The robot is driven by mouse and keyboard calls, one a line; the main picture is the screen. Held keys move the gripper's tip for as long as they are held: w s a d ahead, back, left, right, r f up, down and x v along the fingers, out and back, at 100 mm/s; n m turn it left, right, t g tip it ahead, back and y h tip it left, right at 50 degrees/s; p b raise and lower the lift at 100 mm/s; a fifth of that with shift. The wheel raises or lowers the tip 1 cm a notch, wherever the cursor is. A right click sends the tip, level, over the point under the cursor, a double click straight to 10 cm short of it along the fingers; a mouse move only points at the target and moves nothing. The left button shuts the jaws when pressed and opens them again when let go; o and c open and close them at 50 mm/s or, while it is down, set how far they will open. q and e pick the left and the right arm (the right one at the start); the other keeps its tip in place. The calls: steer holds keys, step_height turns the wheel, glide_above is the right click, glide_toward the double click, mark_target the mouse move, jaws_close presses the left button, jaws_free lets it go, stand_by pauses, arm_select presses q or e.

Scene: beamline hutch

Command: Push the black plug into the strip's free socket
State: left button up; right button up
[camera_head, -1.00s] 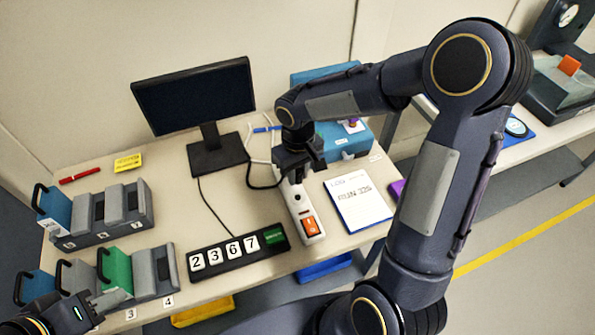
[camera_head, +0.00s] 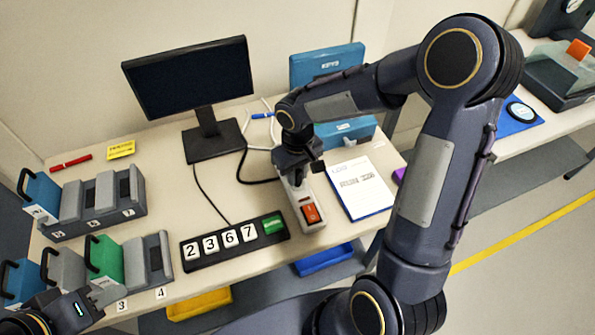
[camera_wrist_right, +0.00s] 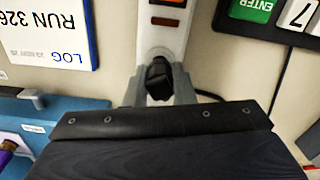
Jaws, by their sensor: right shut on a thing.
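The white power strip (camera_head: 307,197) lies on the bench with a lit orange-red switch at its near end; it also shows in the right wrist view (camera_wrist_right: 163,38). My right gripper (camera_head: 296,178) points down over the strip's far part and hides its sockets in the head view. In the right wrist view its two grey fingers (camera_wrist_right: 158,92) are shut on the black plug (camera_wrist_right: 159,78), which is over the strip. I cannot tell how deep the plug sits. A black cable (camera_head: 250,180) runs behind the gripper. My left gripper (camera_head: 103,296) is at the lower left by the grey holders; its jaws are unclear.
A monitor (camera_head: 192,85) stands behind left. A number panel (camera_head: 235,243) lies left of the strip, and a log sheet (camera_head: 358,188) lies right. A blue case (camera_head: 345,132) is behind. Holders with blue, grey and green blocks (camera_head: 103,258) fill the left side.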

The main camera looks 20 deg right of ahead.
steer(key=shift+f+b, duration=0.55)
steer(key=shift+f, duration=0.05)
stand_by(0.5)
steer(key=o, duration=1)
steer(key=shift+o, duration=0.2)
step_height(320, 180, up, 7)
steer(key=shift+r, duration=0.2)
steer(key=shift+s+r, duration=0.15)
steer(key=shift+r, duration=0.25)
steer(key=s+r+m+t+y, duration=0.1)
steer(key=s+r+t+y, duration=0.1)
steer(key=s, duration=0.7)
steer(key=s+r+m+t+y, duration=0.1)
steer(key=s+r+m+t, duration=0.1)
steer(key=s, duration=0.7)
steer(key=shift+s+r+m+t+y, duration=0.3)
steer(key=shift+r+t+y, duration=0.1)
steer(key=shift+r+t, duration=0.45)
